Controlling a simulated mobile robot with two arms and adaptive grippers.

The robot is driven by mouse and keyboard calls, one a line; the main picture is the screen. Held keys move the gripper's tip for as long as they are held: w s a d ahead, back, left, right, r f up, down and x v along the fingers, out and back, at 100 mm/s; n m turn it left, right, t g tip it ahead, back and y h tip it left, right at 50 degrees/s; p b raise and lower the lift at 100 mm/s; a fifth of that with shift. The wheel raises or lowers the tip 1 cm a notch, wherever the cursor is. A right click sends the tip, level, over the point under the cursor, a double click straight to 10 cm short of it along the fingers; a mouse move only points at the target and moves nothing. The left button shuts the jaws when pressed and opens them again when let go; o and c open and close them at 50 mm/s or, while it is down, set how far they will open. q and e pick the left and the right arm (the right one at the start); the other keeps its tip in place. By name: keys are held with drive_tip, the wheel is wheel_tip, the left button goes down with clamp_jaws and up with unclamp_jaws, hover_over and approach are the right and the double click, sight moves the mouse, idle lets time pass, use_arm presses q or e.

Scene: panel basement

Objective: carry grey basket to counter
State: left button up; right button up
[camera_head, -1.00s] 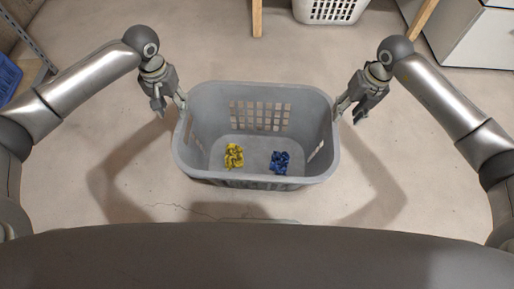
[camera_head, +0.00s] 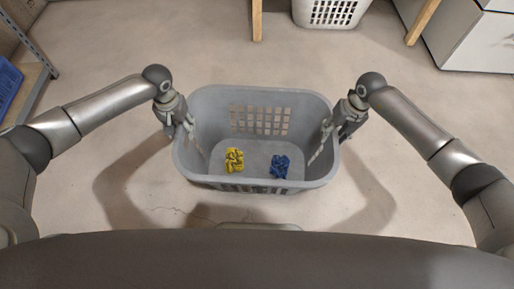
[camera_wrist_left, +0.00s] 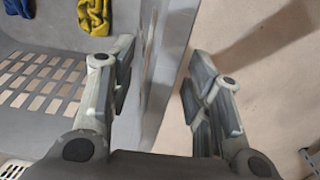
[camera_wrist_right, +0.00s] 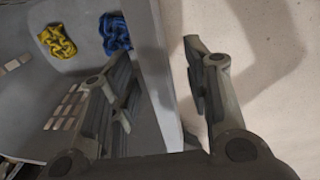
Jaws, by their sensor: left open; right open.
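The grey basket (camera_head: 256,182) stands upright on the floor in front of me, with a yellow cloth (camera_head: 234,160) and a blue cloth (camera_head: 280,166) lying inside. My left gripper (camera_head: 186,128) is open at the basket's left wall. In the left wrist view its fingers (camera_wrist_left: 155,95) stand on either side of that wall, one inside and one outside. My right gripper (camera_head: 334,130) is open at the right wall. In the right wrist view its fingers (camera_wrist_right: 160,85) likewise straddle the wall (camera_wrist_right: 160,110). No counter is clearly identifiable in view.
A white basket (camera_head: 330,12) stands on the floor at the top. A white cabinet (camera_head: 470,40) is at the upper right, near wooden legs (camera_head: 422,22). A blue crate (camera_head: 8,85) sits on a shelf at the left. The floor around the grey basket is clear.

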use_arm(q)
drive_tip(key=shift+f, duration=0.6)
use_arm(e)
drive_tip(key=shift+a+f, duration=0.1)
drive_tip(key=shift+f, duration=0.45)
use_arm(q)
clamp_jaws()
use_arm(e)
clamp_jaws()
use_arm(q)
drive_tip(key=shift+r, duration=0.1)
use_arm(e)
drive_tip(key=shift+r, duration=0.1)
